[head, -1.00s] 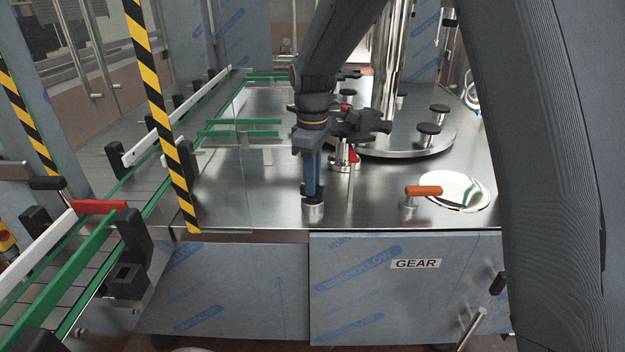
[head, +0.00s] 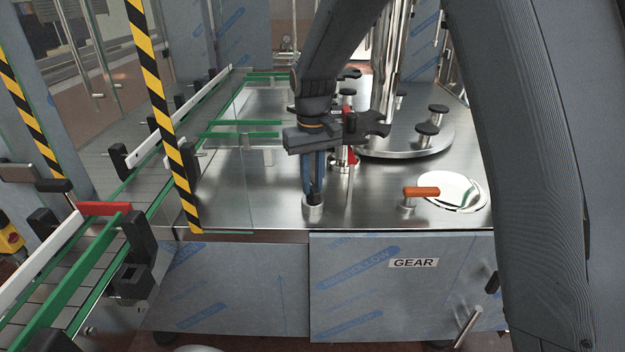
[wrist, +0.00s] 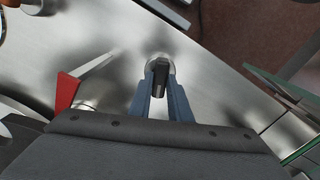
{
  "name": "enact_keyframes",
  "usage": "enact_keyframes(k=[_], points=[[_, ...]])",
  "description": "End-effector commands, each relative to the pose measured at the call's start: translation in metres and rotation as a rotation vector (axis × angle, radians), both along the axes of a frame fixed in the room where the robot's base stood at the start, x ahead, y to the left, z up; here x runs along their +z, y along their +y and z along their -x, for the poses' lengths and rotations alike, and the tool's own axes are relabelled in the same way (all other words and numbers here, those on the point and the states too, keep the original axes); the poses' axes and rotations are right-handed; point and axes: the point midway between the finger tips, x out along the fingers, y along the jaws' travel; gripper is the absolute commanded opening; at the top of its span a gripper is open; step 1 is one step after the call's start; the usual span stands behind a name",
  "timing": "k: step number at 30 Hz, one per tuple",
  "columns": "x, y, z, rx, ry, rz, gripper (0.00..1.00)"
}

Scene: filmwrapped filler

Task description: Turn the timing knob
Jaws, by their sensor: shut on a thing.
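The timing knob is a small black grip on a round silver base (head: 312,209) near the front edge of the steel machine top. In the wrist view the black knob (wrist: 160,75) stands at the tips of the blue fingers, over its silver collar. My gripper (head: 313,190) points straight down onto it. Its two blue fingers are closed around the black part, one on each side. In the head view the fingers hide most of the knob.
An orange-handled lever (head: 422,191) and a round white plate (head: 455,190) lie to the right. A red part (head: 351,156) on a silver post stands just behind my gripper. A striped post with a glass panel (head: 225,180) and a green-railed conveyor (head: 75,265) are at the left.

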Motion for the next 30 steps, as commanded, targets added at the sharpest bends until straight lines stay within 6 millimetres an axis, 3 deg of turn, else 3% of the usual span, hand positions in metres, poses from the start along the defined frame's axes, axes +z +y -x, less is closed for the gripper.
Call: enact_keyframes(k=[15,30], points=[[0.0017,0.0003,-0.0012,-0.329,-0.004,-0.002,0.00],[0.0018,0.0004,-0.0017,-0.388,-0.004,-0.002,0.00]])
